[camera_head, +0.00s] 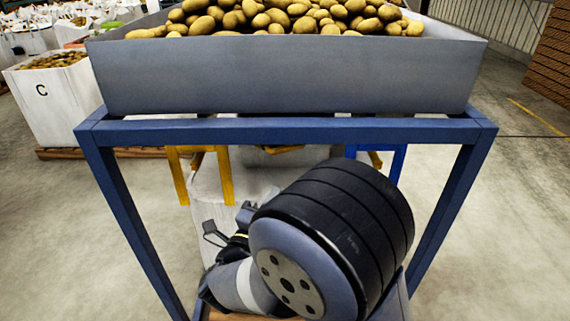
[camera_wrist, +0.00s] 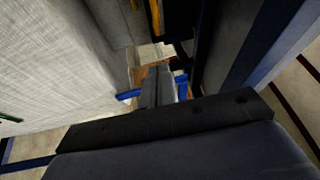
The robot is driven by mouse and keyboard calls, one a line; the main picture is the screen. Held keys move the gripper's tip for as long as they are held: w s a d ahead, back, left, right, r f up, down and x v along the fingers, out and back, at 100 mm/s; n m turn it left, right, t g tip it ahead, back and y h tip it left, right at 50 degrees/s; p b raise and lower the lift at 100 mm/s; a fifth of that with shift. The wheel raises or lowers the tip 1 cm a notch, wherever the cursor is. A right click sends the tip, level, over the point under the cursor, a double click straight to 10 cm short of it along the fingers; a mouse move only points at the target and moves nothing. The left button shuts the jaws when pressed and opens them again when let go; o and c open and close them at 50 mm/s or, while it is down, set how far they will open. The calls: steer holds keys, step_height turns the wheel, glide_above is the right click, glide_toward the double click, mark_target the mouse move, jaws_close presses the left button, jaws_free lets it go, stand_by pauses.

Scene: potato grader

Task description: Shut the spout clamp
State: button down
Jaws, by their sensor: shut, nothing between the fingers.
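In the wrist view my gripper (camera_wrist: 160,78) is shut with nothing visible between its fingers. A blue bar (camera_wrist: 128,95) shows at the left of the fingertips, with more blue (camera_wrist: 182,84) at their right; I cannot tell whether they touch it or whether it belongs to the spout clamp. A pale woven bag side (camera_wrist: 55,65) fills the left of this view. In the head view my arm covers the space under the grader, and the gripper tips are hidden. The spout clamp cannot be made out for certain in either view.
A grey bin (camera_head: 290,75) full of potatoes (camera_head: 300,18) sits on a blue frame (camera_head: 290,130), whose legs flank my arm. A white bag marked C (camera_head: 50,105) is at left.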

steer(key=m, duration=0.2)
glide_toward(295, 148)
steer(key=d, duration=0.3)
steer(key=shift+y, duration=0.3)
steer(key=w, duration=0.1)
steer(key=w+a+p, duration=0.1)
steer(key=w, duration=0.2)
steer(key=shift+a+r, duration=0.2)
steer(key=shift+a, duration=0.1)
steer(key=shift+w+a, duration=0.25)
steer(key=shift+w, duration=0.15)
steer(key=w+a+m+h+b, duration=0.1)
steer(key=w+a+b, duration=0.1)
steer(key=shift+w+a+g+h, duration=0.25)
steer(key=shift+a+g+h, duration=0.05)
steer(key=shift+a+h, duration=0.1)
steer(key=shift+d+b, duration=0.15)
steer(key=shift+b, duration=0.25)
